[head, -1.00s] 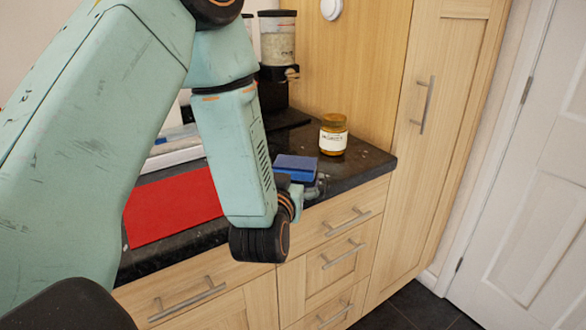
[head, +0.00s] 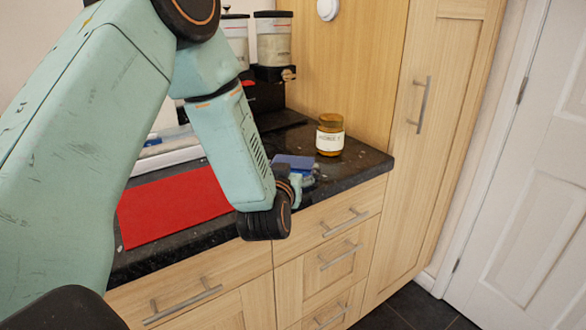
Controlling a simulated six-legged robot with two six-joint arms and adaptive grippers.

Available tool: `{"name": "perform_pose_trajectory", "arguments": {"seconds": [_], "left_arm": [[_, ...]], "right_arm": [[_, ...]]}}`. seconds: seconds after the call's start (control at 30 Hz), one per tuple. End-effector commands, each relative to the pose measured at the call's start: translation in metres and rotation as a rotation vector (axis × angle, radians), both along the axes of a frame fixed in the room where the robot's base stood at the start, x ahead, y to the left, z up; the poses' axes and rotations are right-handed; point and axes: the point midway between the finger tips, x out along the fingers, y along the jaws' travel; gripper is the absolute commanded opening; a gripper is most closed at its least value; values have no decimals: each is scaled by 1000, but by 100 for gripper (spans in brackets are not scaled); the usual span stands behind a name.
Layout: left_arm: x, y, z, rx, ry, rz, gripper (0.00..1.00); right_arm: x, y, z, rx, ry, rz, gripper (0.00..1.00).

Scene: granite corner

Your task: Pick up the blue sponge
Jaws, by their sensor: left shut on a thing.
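The blue sponge (head: 293,161) is at the front part of the dark granite counter (head: 365,160), left of the jar. My left gripper (head: 303,176) is at its front right side and is shut on it. My left arm comes in from the left and its wrist partly hides the gripper and the sponge's lower left side. I cannot tell whether the sponge is clear of the counter. My right gripper is not in view.
An amber jar (head: 330,136) with a white label stands close behind the sponge to the right. A red mat (head: 172,207) lies to the left. Dispensers (head: 273,40) stand at the back. Wooden drawers (head: 340,252) are below the counter edge.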

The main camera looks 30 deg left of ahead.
Motion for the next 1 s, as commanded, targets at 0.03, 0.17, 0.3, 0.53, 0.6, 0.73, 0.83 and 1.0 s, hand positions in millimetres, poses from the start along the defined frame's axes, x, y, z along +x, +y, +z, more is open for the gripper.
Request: {"name": "perform_pose_trajectory", "arguments": {"seconds": [0.03,0.17,0.3,0.53,0.6,0.73,0.83,1.0], "left_arm": [[0,0,-1,0,2,-1,71],[0,0,-1,0,2,-1,63],[-1,0,0,0,2,-1,63],[-9,-5,11,0,2,-2,63],[-16,-7,19,0,1,-2,63],[-38,-16,30,1,4,-3,63],[-55,-24,40,1,3,-4,63],[-84,-36,56,4,3,-5,63]], "right_arm": [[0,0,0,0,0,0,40],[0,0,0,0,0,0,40],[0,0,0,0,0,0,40],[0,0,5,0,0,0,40],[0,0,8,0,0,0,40],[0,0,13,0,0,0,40],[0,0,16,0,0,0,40],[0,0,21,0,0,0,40]]}}
